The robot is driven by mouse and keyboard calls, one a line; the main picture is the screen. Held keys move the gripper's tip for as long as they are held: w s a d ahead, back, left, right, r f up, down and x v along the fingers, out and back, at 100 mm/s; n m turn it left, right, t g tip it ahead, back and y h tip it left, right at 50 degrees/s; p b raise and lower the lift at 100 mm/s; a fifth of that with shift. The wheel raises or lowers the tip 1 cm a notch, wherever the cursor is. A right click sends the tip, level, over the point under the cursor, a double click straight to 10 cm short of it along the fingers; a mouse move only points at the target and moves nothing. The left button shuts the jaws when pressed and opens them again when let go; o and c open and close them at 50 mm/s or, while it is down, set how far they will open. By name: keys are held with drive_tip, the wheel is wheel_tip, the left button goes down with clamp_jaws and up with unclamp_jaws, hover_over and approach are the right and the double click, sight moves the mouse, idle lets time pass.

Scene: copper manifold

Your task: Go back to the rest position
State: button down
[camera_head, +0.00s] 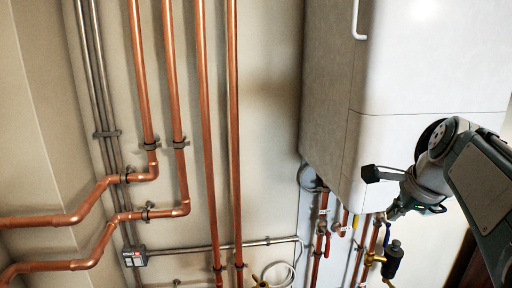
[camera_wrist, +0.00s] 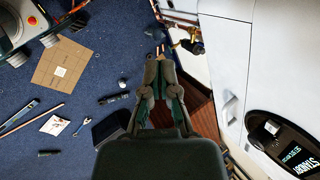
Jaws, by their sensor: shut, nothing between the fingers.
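My gripper (camera_head: 392,213) is at the right of the head view, in front of the white boiler cabinet's lower edge and close to the pipes and valves below it. In the wrist view my gripper (camera_wrist: 160,58) shows from behind with its fingers together and nothing between them. Valves with red handles (camera_head: 327,246) hang on copper pipes under the cabinet. A brass valve with a dark body (camera_head: 391,260) sits just below my gripper in the head view. Whether the fingers touch any pipe cannot be told.
The white cabinet (camera_head: 430,60) fills the upper right. Copper pipes (camera_head: 205,130) run down the beige wall to the left. In the wrist view, tools and a cardboard sheet (camera_wrist: 62,68) lie on the blue floor (camera_wrist: 100,50). A dark box (camera_wrist: 112,128) stands near my gripper.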

drive_tip(key=s+a+f+n, duration=1.4)
drive_tip(key=s+a+n, duration=0.1)
drive_tip(key=n, duration=0.5)
drive_tip(key=shift+n+h, duration=0.3)
drive_tip(key=shift+n, duration=0.1)
